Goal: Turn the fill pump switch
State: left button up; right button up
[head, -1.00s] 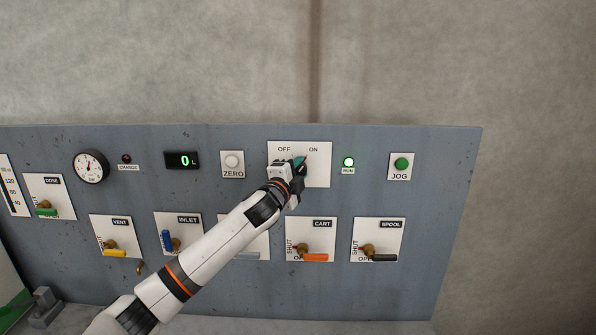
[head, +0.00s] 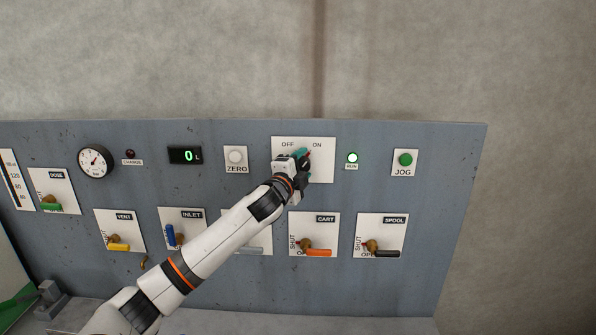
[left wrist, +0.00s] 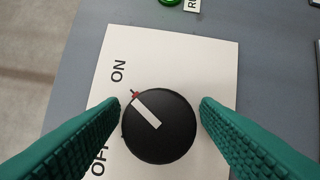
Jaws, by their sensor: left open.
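The pump switch is a round black knob (left wrist: 160,127) with a white pointer bar and a red tip, on a white plate (left wrist: 215,60) marked OFF and ON. In the left wrist view the red tip points toward the ON side. My left gripper (left wrist: 160,118) is open, its green fingers on either side of the knob; a gap shows at the right finger, and the left finger is close to the knob's edge. In the head view my left gripper (head: 302,160) covers most of the knob in front of the plate (head: 322,172). My right gripper is not in view.
The green RUN lamp (head: 352,158) is lit, right of the plate. The counter (head: 185,155) reads 0 L. A ZERO button (head: 235,157) and a JOG button (head: 405,160) flank the switch. Several valve handles, including CART (head: 317,252) and SPOOL (head: 386,254), line the panel below.

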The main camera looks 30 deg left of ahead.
pick_arm(q)
jog(key=s+d+b, duration=0.2)
jog(key=s+b, duration=0.3)
jog(key=s, duration=0.6)
jog(key=shift+s+f+b, duration=0.3)
jog(key=shift+s+f, duration=0.1)
